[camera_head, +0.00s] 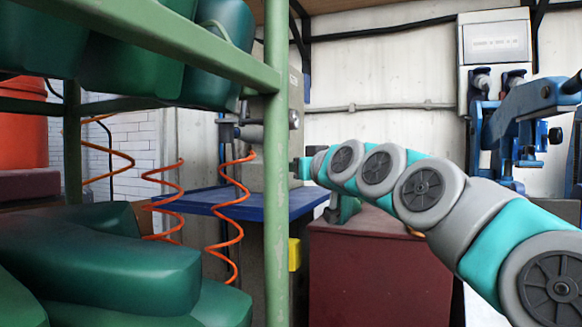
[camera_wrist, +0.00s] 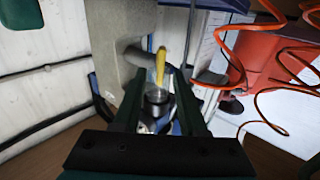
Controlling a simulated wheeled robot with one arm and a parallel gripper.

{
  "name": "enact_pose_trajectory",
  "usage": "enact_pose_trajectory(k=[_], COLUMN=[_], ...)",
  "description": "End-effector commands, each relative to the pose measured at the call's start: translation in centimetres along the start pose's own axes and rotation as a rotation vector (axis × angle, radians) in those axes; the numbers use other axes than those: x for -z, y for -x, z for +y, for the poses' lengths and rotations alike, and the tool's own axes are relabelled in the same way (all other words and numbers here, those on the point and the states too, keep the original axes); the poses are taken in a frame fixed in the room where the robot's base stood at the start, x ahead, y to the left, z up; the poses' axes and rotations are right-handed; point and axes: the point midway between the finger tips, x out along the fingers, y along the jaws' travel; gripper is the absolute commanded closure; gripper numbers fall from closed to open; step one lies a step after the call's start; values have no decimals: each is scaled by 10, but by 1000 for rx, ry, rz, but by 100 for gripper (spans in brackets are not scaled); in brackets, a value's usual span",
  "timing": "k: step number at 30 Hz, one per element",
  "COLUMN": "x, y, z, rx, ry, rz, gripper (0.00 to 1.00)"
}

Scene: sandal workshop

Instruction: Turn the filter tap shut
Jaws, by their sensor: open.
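A yellow lever (camera_wrist: 161,60), which looks like the tap's handle, stands near the middle of the wrist view. It points up in that picture, above a round clear or metallic body (camera_wrist: 157,97). My gripper (camera_wrist: 160,74) is open, with one dark green finger on each side of the lever and body in the picture. I cannot tell whether either finger touches them. In the head view my arm reaches in from the right, and its end is partly hidden by a green post (camera_head: 276,200). I cannot make out the yellow lever in the head view.
Green rack rails (camera_head: 200,42) and dark green foot-shaped forms (camera_head: 100,260) fill the left of the head view. Orange coiled hoses (camera_head: 228,215) hang near a blue table (camera_head: 215,198). A dark red cabinet (camera_head: 370,270) stands below my arm.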

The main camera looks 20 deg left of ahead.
Motion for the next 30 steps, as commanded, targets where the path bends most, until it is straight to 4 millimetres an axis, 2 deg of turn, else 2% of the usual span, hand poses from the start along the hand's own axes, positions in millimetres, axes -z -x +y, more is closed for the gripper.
enact_pose_trajectory(k=[3, 14, 30], x=[0, 0, 0], y=[0, 0, 0], z=[0, 0, 0], rx=[0, 0, 0], ry=[0, 0, -7], rz=[0, 0, 0], gripper=[61, 100, 100])
